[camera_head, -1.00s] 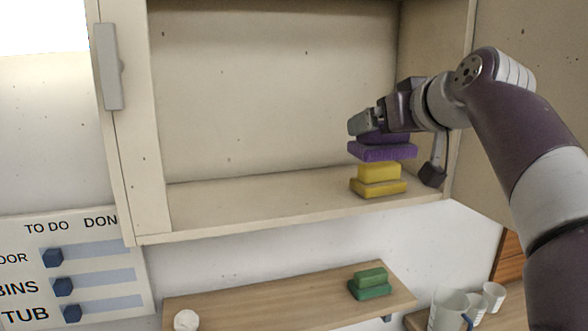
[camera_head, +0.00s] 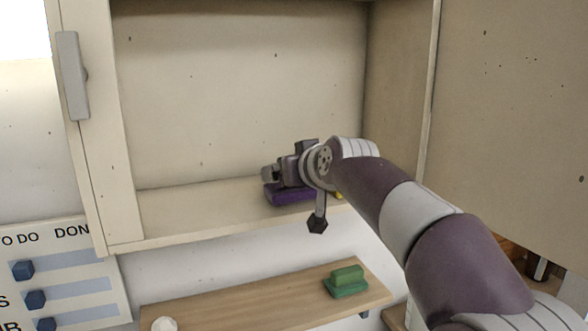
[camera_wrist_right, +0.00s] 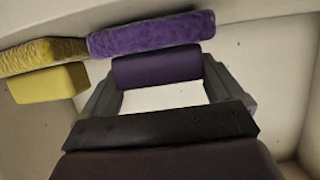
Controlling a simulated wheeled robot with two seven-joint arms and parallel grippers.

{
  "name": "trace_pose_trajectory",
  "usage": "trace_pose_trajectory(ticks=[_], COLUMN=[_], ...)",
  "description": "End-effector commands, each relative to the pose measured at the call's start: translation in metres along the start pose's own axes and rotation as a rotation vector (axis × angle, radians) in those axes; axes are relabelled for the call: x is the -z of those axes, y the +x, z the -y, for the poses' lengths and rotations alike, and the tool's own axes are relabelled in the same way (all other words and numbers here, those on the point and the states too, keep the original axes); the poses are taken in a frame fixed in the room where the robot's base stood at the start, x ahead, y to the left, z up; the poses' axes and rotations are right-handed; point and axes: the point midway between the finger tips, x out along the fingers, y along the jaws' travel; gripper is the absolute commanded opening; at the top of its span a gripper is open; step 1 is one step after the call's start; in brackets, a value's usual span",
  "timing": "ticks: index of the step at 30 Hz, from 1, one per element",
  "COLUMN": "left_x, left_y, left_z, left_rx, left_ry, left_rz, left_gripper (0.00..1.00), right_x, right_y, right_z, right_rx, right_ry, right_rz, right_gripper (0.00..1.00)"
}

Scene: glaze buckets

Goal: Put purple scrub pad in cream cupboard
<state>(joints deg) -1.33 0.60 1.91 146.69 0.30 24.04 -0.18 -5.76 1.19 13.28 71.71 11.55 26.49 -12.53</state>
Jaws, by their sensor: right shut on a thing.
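The purple scrub pad (camera_head: 287,196) is at the floor of the open cream cupboard (camera_head: 240,90), left of the yellow pad. My right gripper (camera_head: 272,178) is shut on its darker purple handle block, with the lighter purple pad beneath. In the right wrist view the purple scrub pad (camera_wrist_right: 150,36) and its handle (camera_wrist_right: 157,68) show between the fingers (camera_wrist_right: 160,90). I cannot tell whether the pad touches the cupboard floor. My left gripper is not in view.
A yellow scrub pad (camera_wrist_right: 45,80) stands close beside the purple one, mostly hidden by my arm in the head view. A green pad (camera_head: 346,284) sits on the wooden shelf (camera_head: 250,295) below. The cupboard floor (camera_head: 195,208) is clear to the left.

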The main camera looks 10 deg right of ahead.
Motion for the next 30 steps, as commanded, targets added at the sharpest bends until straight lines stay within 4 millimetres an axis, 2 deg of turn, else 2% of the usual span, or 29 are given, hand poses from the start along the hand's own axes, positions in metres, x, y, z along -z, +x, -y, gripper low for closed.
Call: trace_pose_trajectory(ticks=[6, 7, 8, 14, 17, 20, 24, 30], left_x=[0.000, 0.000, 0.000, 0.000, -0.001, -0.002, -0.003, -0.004], left_y=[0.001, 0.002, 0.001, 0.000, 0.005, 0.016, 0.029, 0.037], left_z=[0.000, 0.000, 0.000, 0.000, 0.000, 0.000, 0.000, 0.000], left_rx=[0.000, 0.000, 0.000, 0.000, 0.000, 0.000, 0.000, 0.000], left_ry=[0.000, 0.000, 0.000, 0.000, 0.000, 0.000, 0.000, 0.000], left_rz=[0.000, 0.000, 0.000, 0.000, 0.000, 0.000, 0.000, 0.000], left_gripper=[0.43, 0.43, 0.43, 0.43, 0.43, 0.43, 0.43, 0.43], right_x=[-0.001, -0.002, -0.001, 0.000, -0.001, -0.004, -0.004, -0.002], right_y=[0.001, 0.001, 0.001, 0.000, -0.007, -0.027, -0.067, -0.108], right_z=[0.000, 0.000, 0.000, 0.000, -0.001, -0.001, -0.001, -0.001], right_rx=[0.000, 0.000, 0.000, 0.000, 0.000, -0.001, -0.002, -0.001], right_ry=[0.000, 0.000, 0.000, 0.000, 0.000, -0.001, -0.002, -0.001], right_rz=[0.000, 0.001, 0.001, 0.001, -0.001, -0.002, -0.004, -0.001], right_gripper=[0.63, 0.97, 1.00, 1.00, 1.00, 1.00, 1.00, 1.00])
